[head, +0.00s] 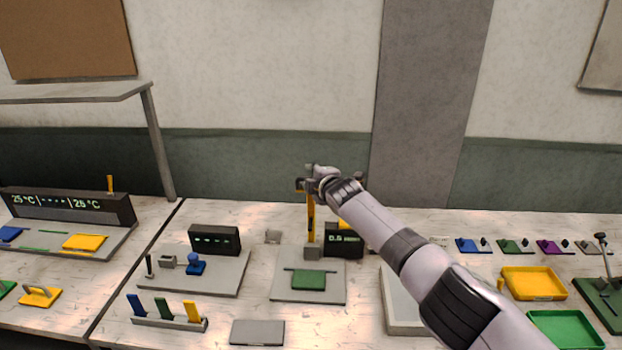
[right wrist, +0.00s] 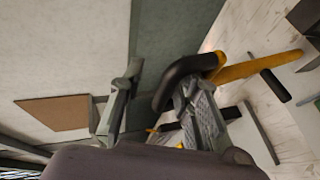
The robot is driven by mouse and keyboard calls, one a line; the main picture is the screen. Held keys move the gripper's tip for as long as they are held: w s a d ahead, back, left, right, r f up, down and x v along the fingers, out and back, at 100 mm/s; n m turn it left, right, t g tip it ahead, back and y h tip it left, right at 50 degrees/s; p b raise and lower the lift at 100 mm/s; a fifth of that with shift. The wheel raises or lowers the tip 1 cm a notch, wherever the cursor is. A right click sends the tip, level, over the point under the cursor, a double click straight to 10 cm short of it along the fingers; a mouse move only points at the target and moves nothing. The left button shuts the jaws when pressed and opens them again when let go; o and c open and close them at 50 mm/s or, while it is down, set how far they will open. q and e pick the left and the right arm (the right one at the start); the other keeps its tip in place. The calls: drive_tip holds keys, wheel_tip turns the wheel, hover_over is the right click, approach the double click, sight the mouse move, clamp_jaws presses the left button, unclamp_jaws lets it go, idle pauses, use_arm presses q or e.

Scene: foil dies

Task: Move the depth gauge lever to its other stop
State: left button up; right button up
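The depth gauge stands mid-bench in the head view, with a grey base plate (head: 309,295), a green block (head: 309,280) and a dark display (head: 345,245) that seems to read 0.5. Its yellow lever (head: 311,215) stands about upright. My right gripper (head: 309,181) is at the lever's top end. In the right wrist view the yellow lever (right wrist: 262,66) comes in from the right and ends in a black grip (right wrist: 183,78). The gripper's fingers (right wrist: 158,103) are apart, with the black grip close against the right-hand finger; I cannot tell if they touch. My left gripper is not in view.
Left of the gauge is a grey panel (head: 222,278) with a blue knob (head: 195,265). A rack of coloured tabs (head: 165,322) and a grey plate (head: 257,333) lie in front. Yellow (head: 533,284) and green (head: 566,330) trays are at the right. A wall stands behind.

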drive_tip(key=shift+s+d, duration=0.1)
drive_tip(key=shift+s, duration=0.25)
drive_tip(key=shift+s, duration=0.2)
drive_tip(key=v, duration=1.1)
drive_tip(key=shift+s+d+r, duration=0.15)
drive_tip(key=shift+d+r, duration=0.05)
